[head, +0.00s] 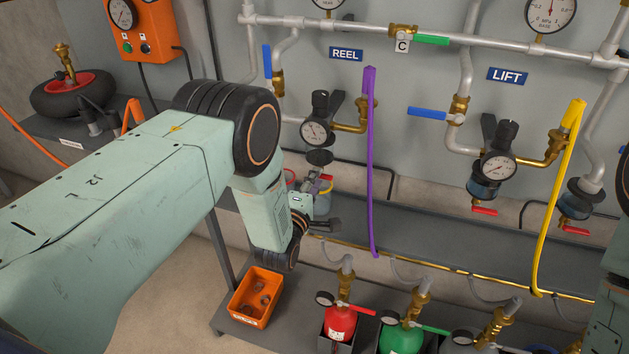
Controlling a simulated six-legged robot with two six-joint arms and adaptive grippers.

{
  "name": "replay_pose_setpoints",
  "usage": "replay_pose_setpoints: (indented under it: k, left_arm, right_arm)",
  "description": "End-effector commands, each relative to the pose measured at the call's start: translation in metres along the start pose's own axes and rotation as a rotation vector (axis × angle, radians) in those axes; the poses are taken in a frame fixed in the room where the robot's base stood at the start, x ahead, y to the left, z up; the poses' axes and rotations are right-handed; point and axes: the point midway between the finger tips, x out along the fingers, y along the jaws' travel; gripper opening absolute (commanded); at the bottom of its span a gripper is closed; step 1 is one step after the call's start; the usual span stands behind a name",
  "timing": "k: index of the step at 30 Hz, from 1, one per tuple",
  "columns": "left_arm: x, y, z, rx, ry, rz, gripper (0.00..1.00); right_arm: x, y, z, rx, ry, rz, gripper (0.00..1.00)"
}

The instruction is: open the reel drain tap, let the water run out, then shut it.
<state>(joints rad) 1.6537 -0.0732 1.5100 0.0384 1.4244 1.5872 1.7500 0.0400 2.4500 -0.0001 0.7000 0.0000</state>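The reel line hangs under the blue REEL sign (346,54). It has a dark regulator with a round gauge (316,131) and a dark part (319,157) below it. My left arm comes in from the left, and my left gripper (318,198) is just below that part. The gripper and wrist hide most of what is under the regulator, so the reel drain tap cannot be made out clearly. Whether the gripper touches anything, or is open or shut, cannot be told. My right gripper is out of view; only part of my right arm shows at the right edge.
A purple hose (371,170) hangs just right of the reel regulator. The LIFT unit (499,165), with a red-handled tap (484,211) under its bowl, and a yellow hose (545,210) are further right. An orange bin (256,297) and several bottles stand below.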

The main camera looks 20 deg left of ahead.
Motion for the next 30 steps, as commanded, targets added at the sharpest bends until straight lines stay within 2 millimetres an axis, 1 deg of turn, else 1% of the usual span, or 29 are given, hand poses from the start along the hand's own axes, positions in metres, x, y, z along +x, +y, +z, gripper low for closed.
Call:
replay_pose_setpoints:
  k: [8, 12, 17, 25, 30]
  left_arm:
    - [0.001, 0.002, 0.0, 0.001, 0.001, 0.004, 0.32]
    - [-0.004, 0.001, 0.0, 0.001, 0.001, 0.003, 0.32]
    - [-0.022, 0.001, 0.0, 0.001, 0.001, 0.001, 0.32]
    - [-0.06, 0.0, 0.0, 0.001, 0.001, -0.001, 0.32]
    - [-0.075, 0.0, 0.0, 0.0, 0.001, 0.001, 0.32]
  right_arm:
    - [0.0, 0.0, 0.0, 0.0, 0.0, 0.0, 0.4]
    - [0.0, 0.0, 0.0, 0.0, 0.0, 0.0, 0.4]
    - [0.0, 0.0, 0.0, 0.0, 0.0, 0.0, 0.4]
    - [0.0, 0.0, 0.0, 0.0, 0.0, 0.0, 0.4]
    - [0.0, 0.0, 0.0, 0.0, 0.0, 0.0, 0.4]
